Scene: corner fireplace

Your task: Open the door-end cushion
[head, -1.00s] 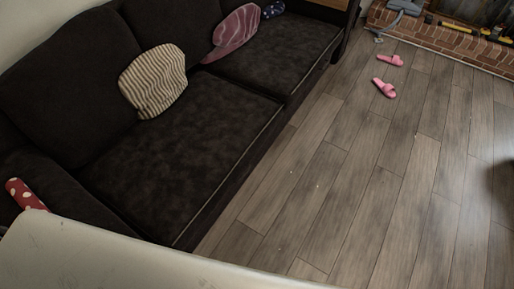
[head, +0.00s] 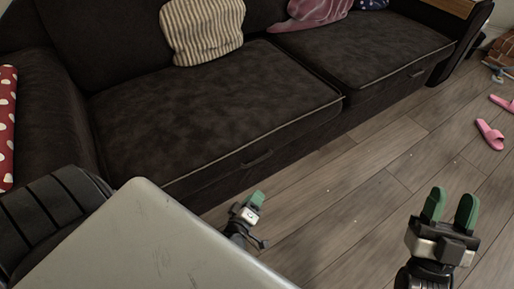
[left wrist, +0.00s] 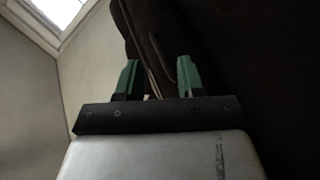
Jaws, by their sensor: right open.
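The dark sofa has two seat cushions, a left one (head: 215,105) and a right one (head: 360,48), both lying flat. A dark handle (head: 257,159) shows on the front below the left cushion, and another handle (head: 418,73) below the right one. I cannot tell which is the door end. My left gripper (head: 252,203) is in front of the left cushion, low and apart from its handle. In the left wrist view its green fingers (left wrist: 158,80) are apart and empty, with dark sofa fabric beyond. My right gripper (head: 450,210) is open and empty above the floor.
A striped pillow (head: 203,30) and a pink pillow (head: 312,12) lean at the sofa's back. A red dotted thing (head: 7,125) is by the left armrest. Pink slippers (head: 490,134) lie on the floor at right. The wooden floor (head: 350,190) before the sofa is mostly clear.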

